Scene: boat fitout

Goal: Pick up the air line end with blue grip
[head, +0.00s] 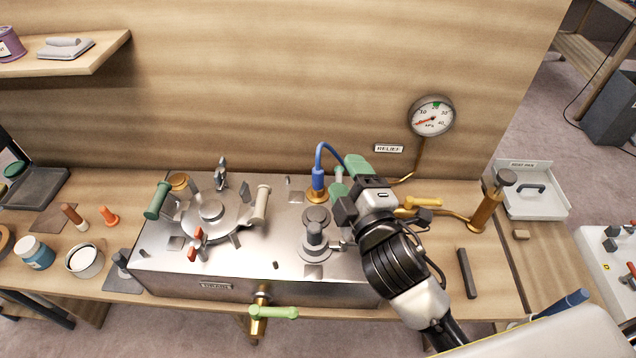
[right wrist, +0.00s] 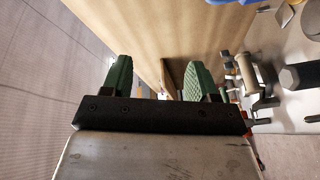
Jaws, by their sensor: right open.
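The air line end with blue grip (head: 318,179) stands upright on a brass fitting at the back of the steel box (head: 160,262). Its blue hose arcs up and right, then passes behind my right gripper. My right gripper (head: 347,178) is just right of the blue grip in the head view, apart from it, with green finger pads spread and nothing between them. In the right wrist view the open fingers (right wrist: 158,80) are empty. A bit of blue (right wrist: 232,2) shows at that view's top edge, too cropped to identify surely. My left gripper is not in view.
A round lid (head: 211,211) with clamps and coloured handles covers the box's left part. A capped fitting (head: 314,240) stands in front of the blue grip. A gauge (head: 432,116) hangs on the back panel. A brass pump (head: 486,208) stands at right.

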